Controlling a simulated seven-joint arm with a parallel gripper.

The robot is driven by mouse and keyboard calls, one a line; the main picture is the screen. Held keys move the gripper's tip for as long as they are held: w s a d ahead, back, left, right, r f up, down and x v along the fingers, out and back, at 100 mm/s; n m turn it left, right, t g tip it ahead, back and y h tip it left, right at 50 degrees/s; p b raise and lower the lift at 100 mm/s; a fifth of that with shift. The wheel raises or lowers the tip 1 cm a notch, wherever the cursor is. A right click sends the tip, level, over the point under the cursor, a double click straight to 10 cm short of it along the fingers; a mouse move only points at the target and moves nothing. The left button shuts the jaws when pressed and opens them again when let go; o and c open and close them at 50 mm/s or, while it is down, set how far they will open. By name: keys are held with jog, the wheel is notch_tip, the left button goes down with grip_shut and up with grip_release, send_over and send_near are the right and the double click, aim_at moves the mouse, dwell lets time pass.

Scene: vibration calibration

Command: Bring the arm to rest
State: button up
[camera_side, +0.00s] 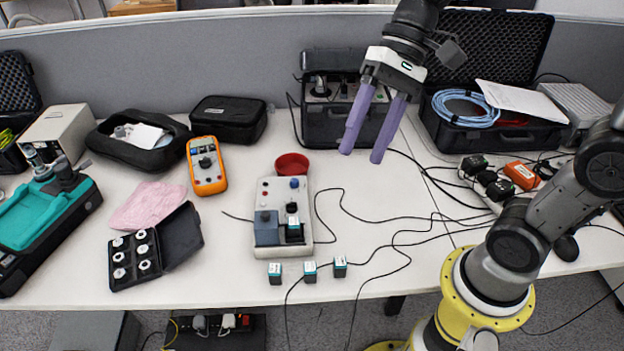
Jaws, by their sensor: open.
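My gripper (361,154) hangs above the back right part of the table, in front of the grey partition. Its two long purple fingers are apart, with nothing between them. It points down and slightly left, and touches nothing that I can see. My arm comes up from the yellow base at the lower right, and part of it runs out of the picture.
A grey-white control box (267,187) stands mid-table, with a red bowl (292,164) behind it. Small teal-and-black cubes (310,272) sit at the front edge. An orange multimeter (206,166) lies left. Open black case (349,125) stands behind my gripper. Cables cross the table.

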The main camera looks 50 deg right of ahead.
jog(key=s+d+f+n+t+h, duration=0.4)
jog(key=s+d+n+t+h, duration=0.1)
jog(key=d, duration=0.5)
jog(key=s+t+h, duration=0.1)
jog(key=s, duration=0.1)
jog(key=shift+s+f+n+h, duration=0.3)
jog(key=shift+s+f+h, duration=0.05)
jog(key=shift+f+h, duration=0.05)
